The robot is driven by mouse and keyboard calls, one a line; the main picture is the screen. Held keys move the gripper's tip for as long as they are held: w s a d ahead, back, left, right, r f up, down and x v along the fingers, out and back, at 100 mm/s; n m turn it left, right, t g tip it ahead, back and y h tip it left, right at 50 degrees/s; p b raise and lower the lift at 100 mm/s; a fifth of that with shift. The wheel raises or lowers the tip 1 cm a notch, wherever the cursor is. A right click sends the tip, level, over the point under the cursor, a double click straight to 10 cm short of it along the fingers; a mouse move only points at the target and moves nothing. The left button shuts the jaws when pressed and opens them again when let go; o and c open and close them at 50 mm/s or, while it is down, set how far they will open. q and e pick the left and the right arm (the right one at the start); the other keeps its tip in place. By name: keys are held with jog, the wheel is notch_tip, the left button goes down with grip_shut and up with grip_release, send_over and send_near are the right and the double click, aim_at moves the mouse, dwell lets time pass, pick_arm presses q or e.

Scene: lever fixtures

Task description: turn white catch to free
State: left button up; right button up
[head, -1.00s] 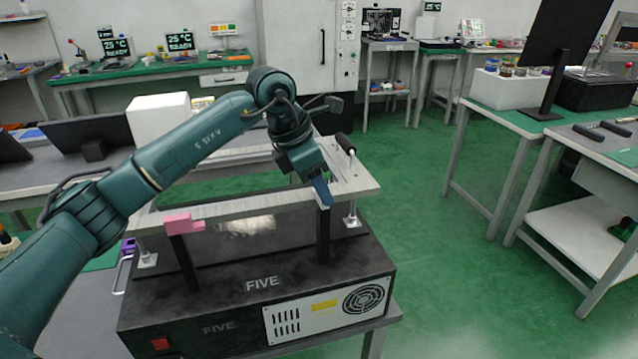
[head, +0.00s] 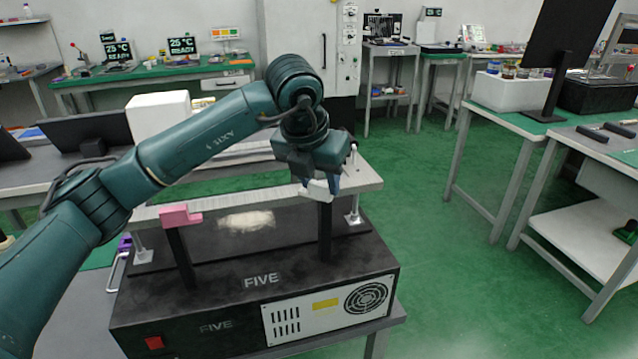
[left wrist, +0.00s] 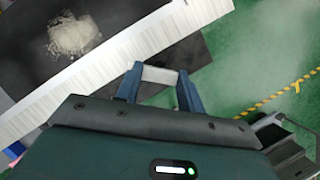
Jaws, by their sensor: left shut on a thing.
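The white catch (head: 319,191) sits at the top of the right black post on the black FIVE-marked fixture. My left gripper (head: 320,187) is at that post with its blue fingers shut on the white catch. In the left wrist view the white catch (left wrist: 160,75) spans between the two blue fingertips of my left gripper (left wrist: 158,80). My gripper and wrist hide part of the catch in the head view, so its exact angle is hard to tell. My right gripper is not in view.
A pink catch (head: 181,215) tops the left black post. A pale frame bar (head: 240,203) runs behind both posts. The black FIVE-marked fixture (head: 230,305) stands on a grey table. Open green floor (head: 450,270) lies to the right.

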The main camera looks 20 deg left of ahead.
pick_arm(q)
jog(key=shift+n+y+b, duration=0.35)
jog(key=shift+n+y, duration=0.05)
jog(key=shift+n, duration=0.6)
jog(key=n, duration=0.2)
jog(key=n+y+b, duration=0.1)
jog(key=n, duration=0.1)
jog(key=shift+s+d+y, duration=0.2)
jog(key=shift+y, duration=0.1)
jog(key=shift+n+g+y+b, duration=0.3)
jog(key=shift+n+b, duration=0.05)
jog(key=shift+n, duration=0.85)
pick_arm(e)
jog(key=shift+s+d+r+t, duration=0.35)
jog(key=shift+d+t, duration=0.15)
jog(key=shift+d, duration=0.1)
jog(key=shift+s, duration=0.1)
pick_arm(q)
jog(key=o, duration=1)
jog(key=shift+d+r, duration=0.1)
